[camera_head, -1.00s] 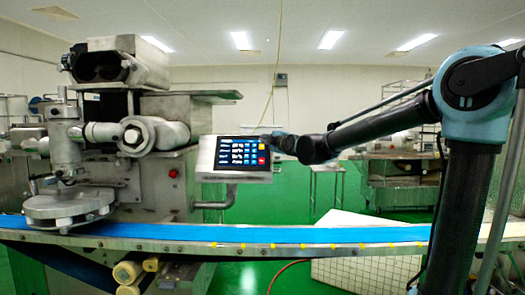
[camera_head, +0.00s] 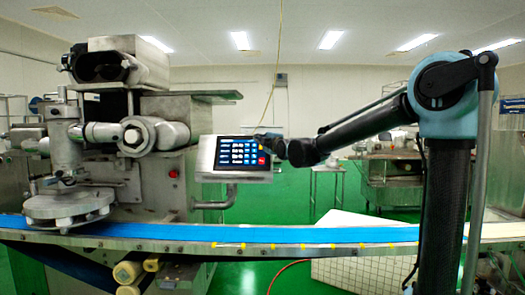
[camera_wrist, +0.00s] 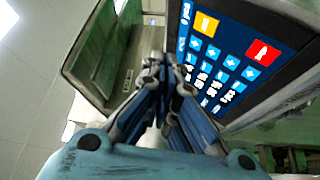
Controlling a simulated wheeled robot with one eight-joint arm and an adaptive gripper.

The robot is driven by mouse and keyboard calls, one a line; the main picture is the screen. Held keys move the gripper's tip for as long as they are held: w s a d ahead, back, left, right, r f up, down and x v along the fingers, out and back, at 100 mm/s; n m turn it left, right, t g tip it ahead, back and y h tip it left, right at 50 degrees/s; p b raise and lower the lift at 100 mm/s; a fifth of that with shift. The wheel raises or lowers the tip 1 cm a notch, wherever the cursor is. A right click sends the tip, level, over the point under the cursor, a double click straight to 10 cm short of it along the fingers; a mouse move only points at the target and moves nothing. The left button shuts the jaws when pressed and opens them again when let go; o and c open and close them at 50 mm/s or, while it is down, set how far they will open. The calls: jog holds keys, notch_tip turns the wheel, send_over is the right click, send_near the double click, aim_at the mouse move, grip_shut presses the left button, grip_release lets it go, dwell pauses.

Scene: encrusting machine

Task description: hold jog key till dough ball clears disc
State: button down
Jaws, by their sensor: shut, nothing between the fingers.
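The control panel (camera_head: 235,157) has a dark blue screen with several light keys, and a red key at its right side. My gripper (camera_head: 268,141) is at the panel's upper right edge in the head view. In the wrist view the closed, empty fingers (camera_wrist: 158,62) point toward the left side of the panel (camera_wrist: 285,25), with an orange key (camera_wrist: 205,24) and a red key (camera_wrist: 262,52) visible. I cannot tell whether the fingertips touch a key. The round metal disc (camera_head: 68,207) sits over the belt at the left. I cannot make out a dough ball.
The blue conveyor belt (camera_head: 290,234) runs across below the panel. The steel machine body (camera_head: 150,190) stands behind the disc at the left. A pale slab (camera_head: 365,262) lies below the belt. Green floor is open behind the belt.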

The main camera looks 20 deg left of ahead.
jog(key=shift+w+a+f, duration=0.2)
jog(key=shift+w+f, duration=0.3)
jog(key=shift+w, duration=0.3)
jog(key=shift+w+a+f, duration=0.2)
jog(key=shift+w+f, duration=0.35)
jog(key=shift+w, duration=0.3)
jog(key=shift+w+a+f, duration=0.2)
jog(key=shift+w+f, duration=0.3)
jog(key=shift+w, duration=0.3)
jog(key=shift+w+a+f, duration=0.25)
jog(key=shift+w, duration=0.2)
dwell(0.5)
jog(key=shift+s, duration=0.1)
dwell(1.9)
jog(key=shift+s+d+r, duration=0.15)
jog(key=shift+s+r, duration=0.2)
jog(key=shift+s, duration=0.15)
jog(key=shift+s+d+r, duration=0.15)
jog(key=shift+s+r, duration=0.3)
jog(key=shift+s, duration=0.25)
jog(key=shift+s+d+r, duration=0.2)
jog(key=shift+s+r, duration=0.2)
jog(key=shift+s, duration=0.3)
jog(key=shift+s+d+r, duration=0.15)
jog(key=shift+s+r, duration=0.3)
jog(key=shift+s, duration=0.25)
